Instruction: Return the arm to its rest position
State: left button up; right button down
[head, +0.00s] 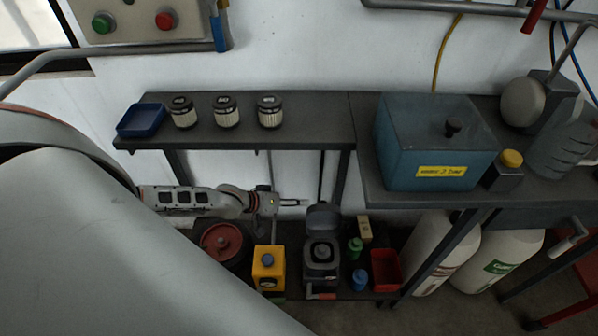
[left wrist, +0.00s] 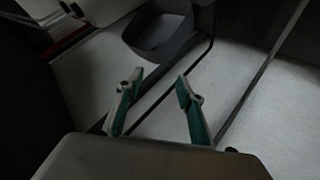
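My left arm reaches in from the left in the head view, below the shelf. Its gripper (head: 292,203) points right, in the gap between the upper shelf and the lower shelf. In the left wrist view, the two green-lined fingers of this gripper (left wrist: 160,90) stand apart with nothing between them, so it is open and empty. A dark grey open container (left wrist: 158,38) shows beyond the fingertips in that view. My right gripper is in neither view.
The upper shelf (head: 310,112) holds a blue tray (head: 142,121) and three filter cartridges. A blue-grey box (head: 432,150) stands right. Below are a red round container (head: 222,243), a yellow canister (head: 268,270), a dark lidded container (head: 321,262) and a red bin (head: 385,270).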

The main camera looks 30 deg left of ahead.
pick_arm(q)
jog(key=s+d+r+m+h+p, duration=0.1)
jog(key=s+d+m, duration=0.2)
jog(key=s+d, duration=0.45)
jog(key=s+d+r+m, duration=0.15)
jog(key=s+d, duration=0.35)
jog(key=d, duration=0.6)
jog(key=s+a+r+m+y+p, duration=0.1)
jog(key=s+a+m+y, duration=0.2)
jog(key=s, duration=0.5)
jog(key=shift+a+r+t, duration=0.15)
jog(key=shift+r+t, duration=0.1)
jog(key=shift+t, duration=0.15)
